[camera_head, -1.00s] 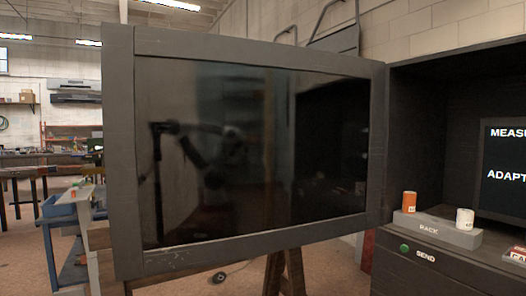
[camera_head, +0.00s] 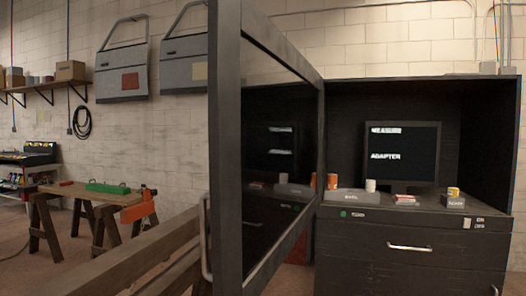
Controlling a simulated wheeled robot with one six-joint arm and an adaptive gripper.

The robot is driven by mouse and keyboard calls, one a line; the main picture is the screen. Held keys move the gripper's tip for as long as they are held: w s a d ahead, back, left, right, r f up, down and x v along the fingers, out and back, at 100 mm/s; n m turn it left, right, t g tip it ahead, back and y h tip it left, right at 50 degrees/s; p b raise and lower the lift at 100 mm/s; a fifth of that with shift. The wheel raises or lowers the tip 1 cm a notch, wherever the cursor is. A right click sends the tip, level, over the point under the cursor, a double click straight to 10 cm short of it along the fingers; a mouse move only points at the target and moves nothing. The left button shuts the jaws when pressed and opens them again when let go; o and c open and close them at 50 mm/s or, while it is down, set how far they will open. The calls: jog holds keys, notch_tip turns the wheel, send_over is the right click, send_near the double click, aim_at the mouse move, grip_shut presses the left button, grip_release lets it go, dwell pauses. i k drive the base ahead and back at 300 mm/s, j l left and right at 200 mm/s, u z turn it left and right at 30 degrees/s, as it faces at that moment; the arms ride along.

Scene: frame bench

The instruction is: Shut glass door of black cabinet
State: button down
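The black cabinet (camera_head: 345,165) stands at the right with its upper compartment open to view. Its glass door (camera_head: 280,150) stands wide open, hinged at the cabinet's left side and swung out toward me. The dark frame (camera_head: 228,150) of the door's free edge is near, left of the picture's middle. A handle (camera_head: 206,235) shows low on that edge, on the door's left face. The glass reflects the cabinet's inside. My gripper is not in view.
Inside the cabinet are a screen (camera_head: 405,152) reading MEASURE and ADAPTER, a rack block (camera_head: 352,196), an orange cup (camera_head: 333,181), a white cup (camera_head: 371,185) and small boxes. A wooden beam (camera_head: 150,262) lies close at lower left. A workbench (camera_head: 95,192) stands farther left.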

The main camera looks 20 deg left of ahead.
aim_at(274, 153)
jog(key=k+j+z, duration=0.1)
jog(key=j, duration=0.3)
jog(key=k+j+z, duration=0.1)
jog(key=k+j, duration=0.15)
jog(key=j, duration=0.15)
jog(key=k+j, duration=0.2)
jog(key=j, duration=0.15)
jog(key=k+j+z, duration=0.15)
jog(key=j, duration=0.25)
jog(key=j+z, duration=0.2)
jog(key=j, duration=1.2)
jog(key=k+j, duration=0.1)
jog(key=j, duration=0.2)
jog(key=k, duration=0.25)
jog(key=i, duration=0.5)
